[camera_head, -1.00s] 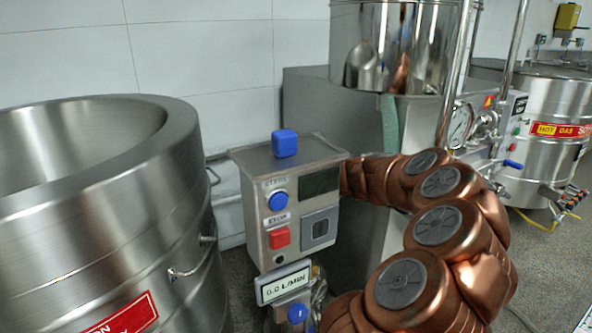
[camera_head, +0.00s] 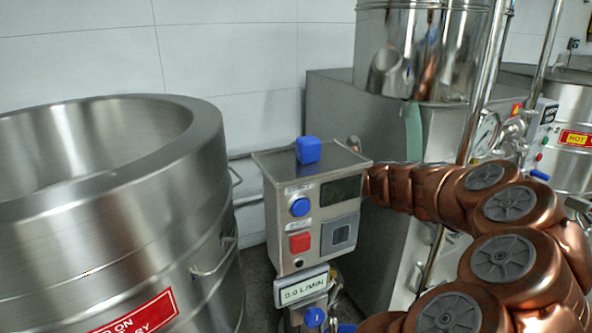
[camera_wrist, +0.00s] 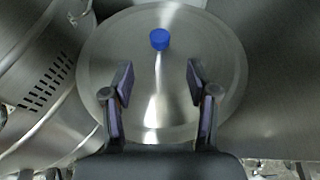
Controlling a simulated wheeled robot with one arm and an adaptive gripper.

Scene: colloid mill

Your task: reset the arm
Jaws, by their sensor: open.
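My arm is copper coloured and bends across the right side of the head view, its far end passing behind the control box. My gripper (camera_wrist: 159,82) shows in the wrist view with its two dark fingers apart and nothing between them. Below it in the wrist view is a round steel lid (camera_wrist: 105,45) with a blue knob (camera_wrist: 160,39). The knob lies just beyond the fingertips, roughly midway between them. I cannot tell the height gap. The gripper is not visible in the head view.
A steel control box (camera_head: 283,222) has a blue cube (camera_head: 308,150) on top, blue and red buttons and a small screen. A display (camera_head: 302,289) reads 0.0 L/MIN. A large open steel vessel (camera_head: 215,165) stands left. A steel hopper (camera_head: 440,50) and a hot-labelled tank (camera_head: 575,105) stand right.

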